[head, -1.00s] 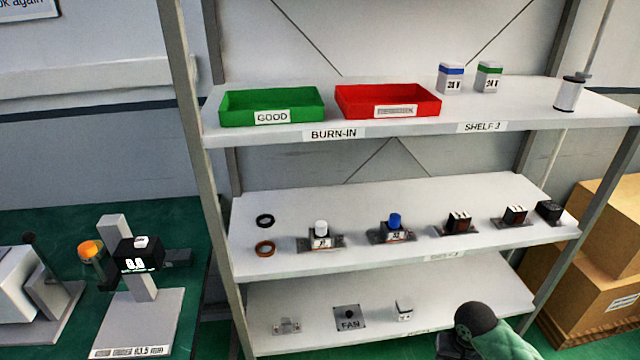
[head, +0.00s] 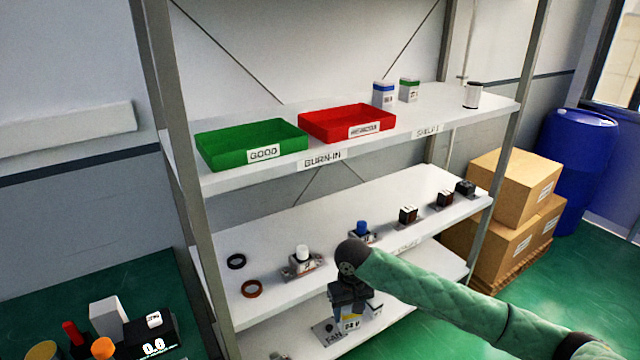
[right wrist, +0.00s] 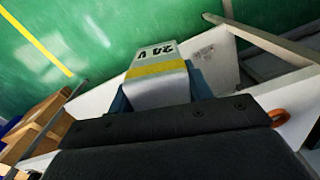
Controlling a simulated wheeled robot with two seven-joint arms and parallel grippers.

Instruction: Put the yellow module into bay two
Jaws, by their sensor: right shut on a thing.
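The yellow module (right wrist: 160,75) is a pale block with a yellow band and a "24 V" mark. My right gripper (head: 350,304) is shut on it; in the right wrist view the block sits between the fingers. In the head view the module (head: 351,325) hangs below the gripper, in front of the lower shelf. On the middle shelf stand a white-topped unit (head: 303,258) and a blue-topped unit (head: 362,230), with several dark units to their right. I cannot read which place is bay two. My left gripper is not in view.
The upper shelf holds a green bin (head: 250,147), a red bin (head: 346,123), blue- and green-banded modules (head: 384,94) and a white cylinder (head: 473,95). Two rings (head: 251,289) lie on the middle shelf's left. A rack post (head: 180,180) stands at left, cartons (head: 515,180) at right.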

